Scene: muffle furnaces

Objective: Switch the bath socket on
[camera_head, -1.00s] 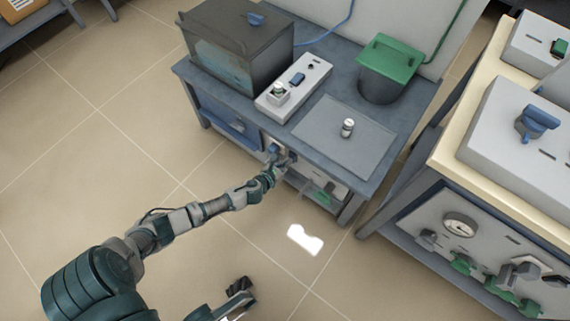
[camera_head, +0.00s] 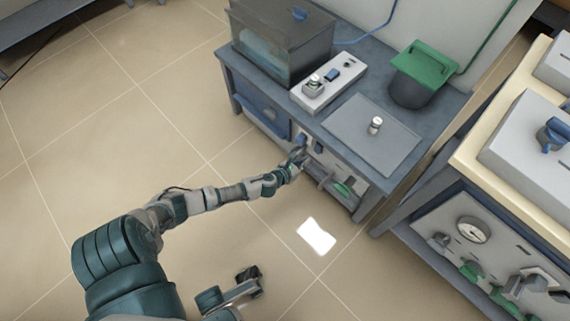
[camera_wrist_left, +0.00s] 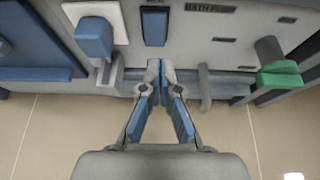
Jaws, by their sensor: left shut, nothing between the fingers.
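The bench front panel (camera_head: 338,168) carries a blue rocker switch, which shows in the left wrist view (camera_wrist_left: 154,27) at top centre. Left of it in that view is a blue plug-like block (camera_wrist_left: 95,38) on a pale plate. A label starting "BATH" (camera_wrist_left: 210,8) is right of the rocker. My left gripper (camera_head: 299,155) is at the panel. In the left wrist view its fingertips (camera_wrist_left: 160,68) are together, empty, just below the rocker; contact is unclear. What seems to be my right gripper (camera_head: 248,275) is low in the head view, far from the panel; its fingers are unclear.
A glass-sided bath (camera_head: 280,45), a grey socket box (camera_head: 328,85) and a green-lidded bin (camera_head: 418,75) stand on the bench. A green handle (camera_wrist_left: 280,74) and grey bars stick out right of my fingers. A second bench (camera_head: 470,240) is at right.

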